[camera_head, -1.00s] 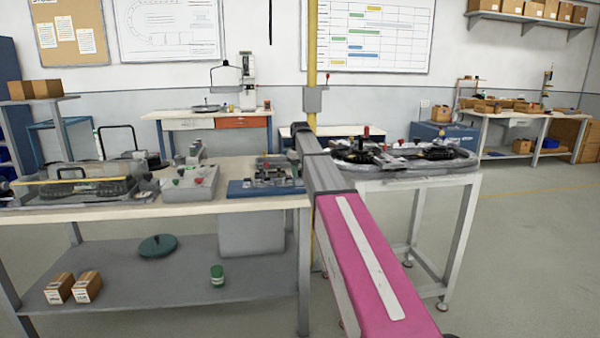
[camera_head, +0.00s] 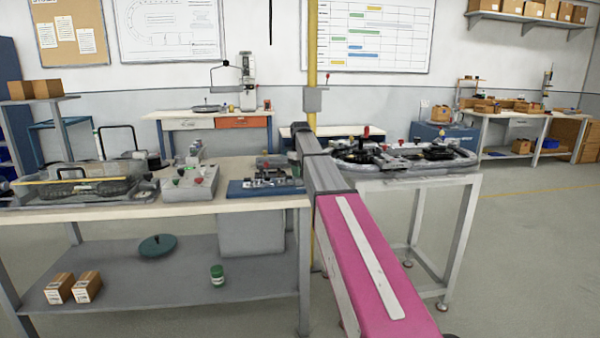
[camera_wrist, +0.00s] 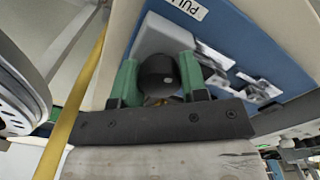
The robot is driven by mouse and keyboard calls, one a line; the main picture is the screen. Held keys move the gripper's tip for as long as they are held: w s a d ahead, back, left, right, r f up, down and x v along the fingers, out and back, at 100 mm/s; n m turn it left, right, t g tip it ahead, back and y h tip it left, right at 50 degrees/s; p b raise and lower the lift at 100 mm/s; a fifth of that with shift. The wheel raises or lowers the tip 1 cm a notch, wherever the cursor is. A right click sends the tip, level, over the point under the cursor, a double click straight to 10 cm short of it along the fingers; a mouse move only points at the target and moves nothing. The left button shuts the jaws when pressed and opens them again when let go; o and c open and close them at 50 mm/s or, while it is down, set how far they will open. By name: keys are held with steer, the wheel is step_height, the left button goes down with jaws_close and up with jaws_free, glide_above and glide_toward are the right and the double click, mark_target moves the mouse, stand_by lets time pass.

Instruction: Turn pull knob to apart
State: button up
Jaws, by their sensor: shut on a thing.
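The pull knob (camera_wrist: 158,75) is a round black knob in the wrist view, at the end of a grey block (camera_wrist: 160,38) on a blue base plate (camera_wrist: 240,45). A white label reading "PULL" (camera_wrist: 183,8) lies on the plate. My gripper (camera_wrist: 158,80) has its green fingers on either side of the knob and is shut on it. In the head view the blue base plate (camera_head: 240,190) sits at the right end of the workbench. There my own arm crosses in front, and the knob and fingertips cannot be made out.
A grey control box (camera_head: 190,183) and a clear-sided tray (camera_head: 140,192) stand left of the base plate on the workbench (camera_head: 130,212). The ring track (camera_head: 440,165) is on a white-legged table to the right. Open floor (camera_head: 530,250) lies at the right.

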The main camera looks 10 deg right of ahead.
steer(key=o, duration=0.9)
steer(key=shift+o, duration=0.2)
step_height(320, 180, up, 11)
steer(key=shift+f, duration=0.1)
